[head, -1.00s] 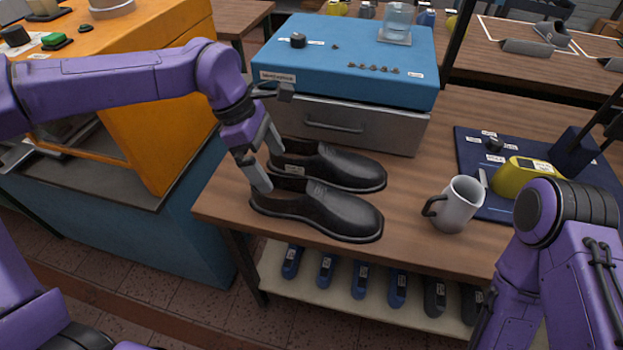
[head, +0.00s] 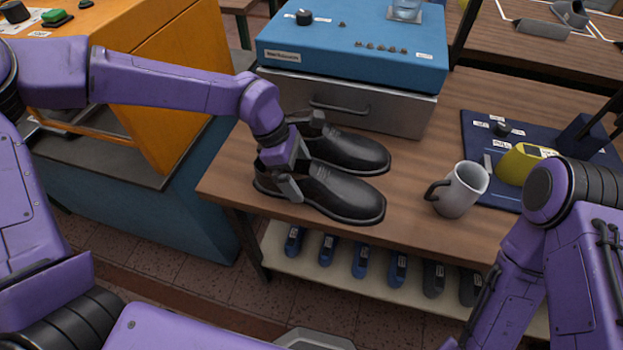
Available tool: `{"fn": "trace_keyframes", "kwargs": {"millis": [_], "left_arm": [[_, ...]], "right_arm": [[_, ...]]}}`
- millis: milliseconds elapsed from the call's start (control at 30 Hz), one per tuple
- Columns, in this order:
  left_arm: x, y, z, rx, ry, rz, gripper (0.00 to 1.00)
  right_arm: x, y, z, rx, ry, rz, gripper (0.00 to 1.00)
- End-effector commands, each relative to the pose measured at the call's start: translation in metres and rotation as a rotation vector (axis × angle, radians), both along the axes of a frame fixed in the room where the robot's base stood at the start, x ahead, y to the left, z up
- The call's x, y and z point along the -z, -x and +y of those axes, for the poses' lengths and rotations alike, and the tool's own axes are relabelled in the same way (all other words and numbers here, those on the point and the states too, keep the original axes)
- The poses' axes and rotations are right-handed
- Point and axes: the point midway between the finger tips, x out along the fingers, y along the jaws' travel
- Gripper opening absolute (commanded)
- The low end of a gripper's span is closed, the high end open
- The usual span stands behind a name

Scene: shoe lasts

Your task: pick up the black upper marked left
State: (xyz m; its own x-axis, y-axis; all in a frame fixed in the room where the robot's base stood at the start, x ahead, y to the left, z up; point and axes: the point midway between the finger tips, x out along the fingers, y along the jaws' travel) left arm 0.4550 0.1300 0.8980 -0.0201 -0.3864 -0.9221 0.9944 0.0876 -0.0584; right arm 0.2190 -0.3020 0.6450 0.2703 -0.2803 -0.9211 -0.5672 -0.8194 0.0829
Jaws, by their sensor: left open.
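Two black uppers lie side by side on the wooden table, toes to the right. The far upper (head: 348,153) is partly covered at its heel end by my left wrist. The near upper (head: 345,195) has its heel end partly behind my left gripper (head: 283,183). That gripper points down at the near upper's heel opening. It is open, with one finger showing in front of the upper's near side; the other finger is hidden. I cannot tell whether it touches. No left or right marking is readable on either upper. My right gripper is out of view.
A blue-topped machine (head: 350,40) with a metal drawer stands behind the uppers. A grey mug (head: 462,190) is to their right, near a dark blue mat (head: 478,135) with a yellow last (head: 515,163). Several lasts sit on the shelf (head: 340,278) below.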

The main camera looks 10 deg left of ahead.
Motion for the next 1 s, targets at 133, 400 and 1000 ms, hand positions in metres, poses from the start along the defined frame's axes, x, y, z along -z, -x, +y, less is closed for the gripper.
{"fn": "trace_keyframes", "kwargs": {"millis": [133,400,1000], "left_arm": [[0.0,0.0,0.0,0.001,0.0,0.0,0.61],[0.0,0.0,0.0,0.001,0.0,0.0,0.48],[-0.096,0.065,0.006,0.003,0.006,-0.005,0.48]], "right_arm": [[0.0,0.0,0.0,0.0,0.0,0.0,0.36],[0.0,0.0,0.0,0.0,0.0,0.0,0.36],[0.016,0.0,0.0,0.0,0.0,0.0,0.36]]}}
